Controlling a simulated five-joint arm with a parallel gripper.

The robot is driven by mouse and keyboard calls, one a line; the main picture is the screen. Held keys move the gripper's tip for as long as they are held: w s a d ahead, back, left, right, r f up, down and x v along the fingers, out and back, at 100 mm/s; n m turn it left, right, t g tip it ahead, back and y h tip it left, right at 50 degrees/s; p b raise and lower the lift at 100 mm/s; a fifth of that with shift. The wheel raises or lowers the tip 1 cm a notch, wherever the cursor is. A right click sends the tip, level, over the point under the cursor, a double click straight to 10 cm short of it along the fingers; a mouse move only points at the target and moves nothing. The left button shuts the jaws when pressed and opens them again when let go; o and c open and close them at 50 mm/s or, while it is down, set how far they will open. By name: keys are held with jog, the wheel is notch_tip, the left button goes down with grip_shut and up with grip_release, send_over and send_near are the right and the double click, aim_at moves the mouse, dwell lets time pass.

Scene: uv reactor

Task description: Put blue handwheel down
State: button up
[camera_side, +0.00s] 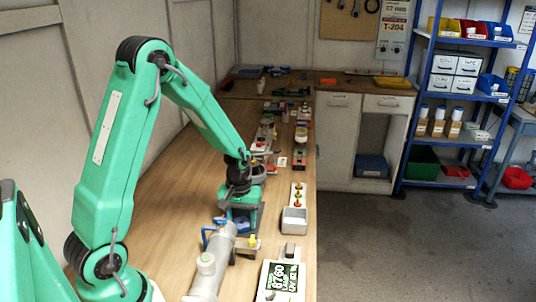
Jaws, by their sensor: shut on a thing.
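My gripper (244,219) points down over the wooden bench, just beyond the far end of a grey cylinder (215,262). It is shut on the blue handwheel (243,228), which shows only as a small blue patch under the jaws. Most of the handwheel is hidden by the gripper. I cannot tell whether it touches the cylinder or the bench. Another blue part (207,237) shows at the cylinder's left side.
A metal block with a yellow knob (251,241) sits right of the cylinder. Several small devices crowd the bench beyond. Bare wood (165,195) lies left of my gripper.

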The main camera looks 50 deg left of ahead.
jog(key=o, duration=0.9)
jog(key=shift+f, duration=0.1)
jog(key=shift+r, duration=6.15)
jog(key=shift+r, duration=0.1)
